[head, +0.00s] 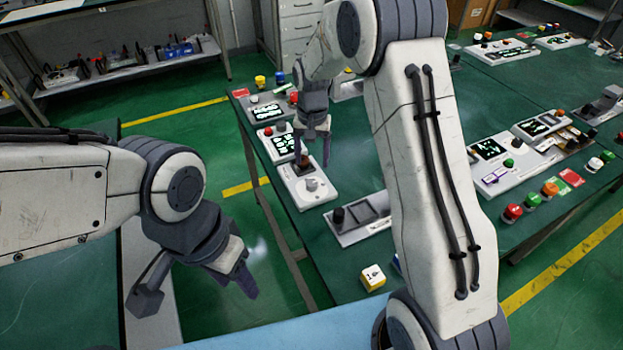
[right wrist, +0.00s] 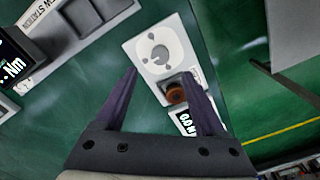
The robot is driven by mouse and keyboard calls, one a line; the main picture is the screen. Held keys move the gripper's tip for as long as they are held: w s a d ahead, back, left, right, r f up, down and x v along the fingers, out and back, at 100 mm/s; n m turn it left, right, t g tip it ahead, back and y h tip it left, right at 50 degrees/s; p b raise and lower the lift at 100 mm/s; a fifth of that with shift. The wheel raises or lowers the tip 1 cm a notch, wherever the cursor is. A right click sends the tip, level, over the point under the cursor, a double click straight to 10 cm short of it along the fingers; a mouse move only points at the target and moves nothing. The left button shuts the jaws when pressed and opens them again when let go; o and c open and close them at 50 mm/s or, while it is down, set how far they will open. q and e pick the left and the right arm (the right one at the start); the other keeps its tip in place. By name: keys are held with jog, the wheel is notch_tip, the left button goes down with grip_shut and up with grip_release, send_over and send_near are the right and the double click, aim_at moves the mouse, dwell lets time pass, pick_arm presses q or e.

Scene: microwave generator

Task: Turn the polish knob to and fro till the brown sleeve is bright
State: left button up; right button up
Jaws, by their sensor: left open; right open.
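The polish unit is a pale panel (head: 293,190) near the left edge of the green bench. Its round light-grey knob (head: 312,184) also shows in the right wrist view (right wrist: 160,54), ahead of the fingertips. The brown sleeve (right wrist: 176,93) stands beside the knob, dull brown, and is seen between my right fingers in the right wrist view. My left gripper (head: 198,292) is open and empty, away from the unit.
A grey tray-like station (head: 360,218) with a black knob stands right of the polish unit. Units with lit screens (head: 278,143) stand behind it. A yellow-and-white cube (head: 372,277) lies near the front. Red and green buttons (head: 513,212) line the right side.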

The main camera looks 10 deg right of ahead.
aim_at(312, 183)
notch_tip(312, 183, down, 9)
jog(key=shift+r+p, duration=0.15)
jog(key=shift+p, duration=0.3)
grip_shut()
